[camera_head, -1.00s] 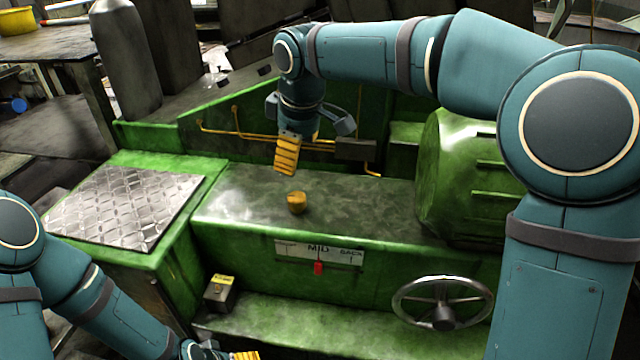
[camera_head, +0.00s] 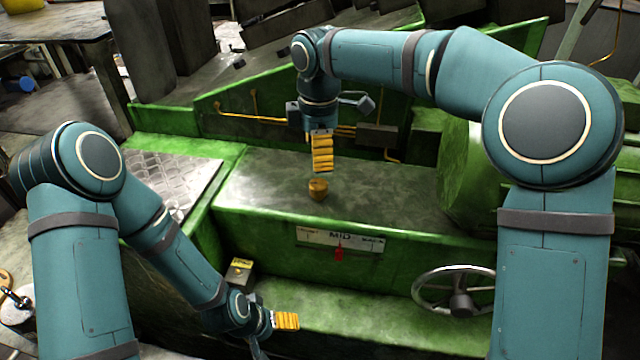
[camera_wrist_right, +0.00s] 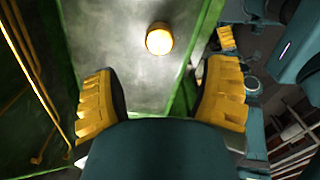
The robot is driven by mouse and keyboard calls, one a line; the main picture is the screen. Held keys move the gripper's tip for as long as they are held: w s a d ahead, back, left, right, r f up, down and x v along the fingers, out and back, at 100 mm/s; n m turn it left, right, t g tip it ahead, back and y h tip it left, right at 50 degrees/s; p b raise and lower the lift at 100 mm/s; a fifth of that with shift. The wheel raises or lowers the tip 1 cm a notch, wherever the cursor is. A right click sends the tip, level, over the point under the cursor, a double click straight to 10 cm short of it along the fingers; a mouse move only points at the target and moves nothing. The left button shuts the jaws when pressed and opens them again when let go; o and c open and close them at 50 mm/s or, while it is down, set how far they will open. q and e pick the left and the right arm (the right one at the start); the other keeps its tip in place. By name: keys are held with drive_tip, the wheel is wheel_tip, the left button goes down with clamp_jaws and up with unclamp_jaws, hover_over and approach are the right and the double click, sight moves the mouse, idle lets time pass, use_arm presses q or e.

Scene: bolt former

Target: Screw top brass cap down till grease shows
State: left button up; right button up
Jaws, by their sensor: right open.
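The brass cap (camera_head: 317,189) stands on the flat grey top of the green machine, near its front edge. In the right wrist view the cap (camera_wrist_right: 159,39) lies ahead of the fingers, apart from them. My right gripper (camera_head: 322,150) points down just above the cap; its yellow-padded fingers are spread wide and empty in the right wrist view (camera_wrist_right: 162,100). My left gripper (camera_head: 285,320) is low in front of the machine, over the green ledge; one yellow finger pad shows and its opening cannot be made out. No grease can be made out.
A MID/BACK scale plate (camera_head: 340,239) with a red pointer is on the machine's front. A handwheel (camera_head: 462,290) sits lower right, and a small yellow-topped box (camera_head: 240,268) stands near my left forearm. Yellow pipes (camera_head: 390,155) run behind the cap.

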sight(319, 183)
wheel_tip(319, 183, down, 9)
drive_tip(key=shift+r+b, duration=0.2)
drive_tip(key=shift+b, duration=0.15)
drive_tip(key=c, duration=1.2)
